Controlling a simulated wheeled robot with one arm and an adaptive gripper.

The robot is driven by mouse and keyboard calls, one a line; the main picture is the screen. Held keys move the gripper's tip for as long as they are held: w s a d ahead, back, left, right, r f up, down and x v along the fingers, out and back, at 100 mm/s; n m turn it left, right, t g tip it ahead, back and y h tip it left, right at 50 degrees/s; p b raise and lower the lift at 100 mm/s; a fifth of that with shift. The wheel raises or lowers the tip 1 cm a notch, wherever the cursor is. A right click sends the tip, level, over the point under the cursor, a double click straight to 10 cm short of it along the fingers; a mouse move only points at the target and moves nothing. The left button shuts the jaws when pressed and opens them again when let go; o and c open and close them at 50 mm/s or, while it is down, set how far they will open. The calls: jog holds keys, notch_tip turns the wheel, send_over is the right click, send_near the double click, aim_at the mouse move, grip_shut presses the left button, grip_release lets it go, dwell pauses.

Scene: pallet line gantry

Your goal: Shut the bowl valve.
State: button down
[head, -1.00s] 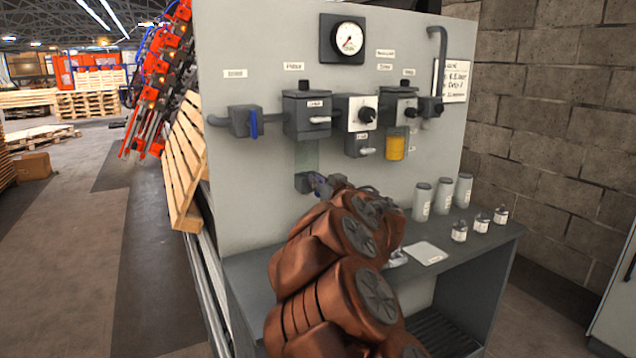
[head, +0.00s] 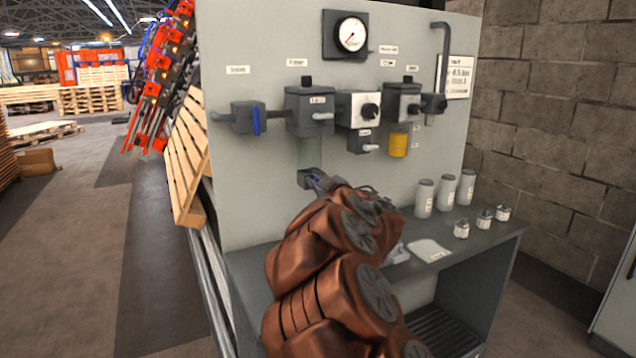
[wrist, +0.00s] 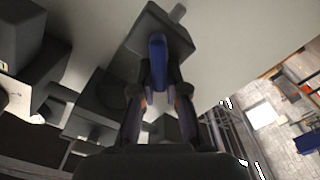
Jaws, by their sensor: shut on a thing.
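The bowl valve is a small dark block (head: 306,179) low on the panel, below the clear bowl (head: 310,150) of the unit with the black knob on top. In the wrist view the same block (wrist: 150,30) fills the top middle, with a blue lever (wrist: 158,58) standing out of it. My gripper (wrist: 159,88) has one finger on each side of the lever and is shut on it. In the head view my gripper (head: 321,181) is at the block, and my arm hides part of it. The lever's exact angle is hard to tell.
The panel (head: 260,190) also carries a supply valve with a blue handle (head: 255,121), a pressure gauge (head: 350,34) and a yellow bowl (head: 398,145). Several grey canisters (head: 424,198) and small bottles (head: 461,229) stand on the shelf, right of my arm.

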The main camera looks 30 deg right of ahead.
jog(key=n, duration=0.1)
jog(key=n+b, duration=0.1)
jog(key=n, duration=0.1)
jog(key=f+n+b, duration=0.1)
jog(key=shift+a+n, duration=0.3)
jog(key=n+b, duration=0.1)
jog(key=n, duration=0.1)
jog(key=n+b, duration=0.1)
jog(key=n, duration=0.2)
jog(key=shift+f, duration=0.4)
jog(key=shift+a+n, duration=0.1)
jog(key=shift+n, duration=0.2)
jog(key=c, duration=1.2)
grip_release()
jog(key=shift+r, duration=0.1)
jog(key=shift+s+a, duration=0.2)
jog(key=shift+s, duration=1.8)
jog(key=shift+s+a, duration=0.15)
jog(key=shift+s, duration=1.85)
jog(key=shift+s+a, duration=0.2)
jog(key=shift+s, duration=1.8)
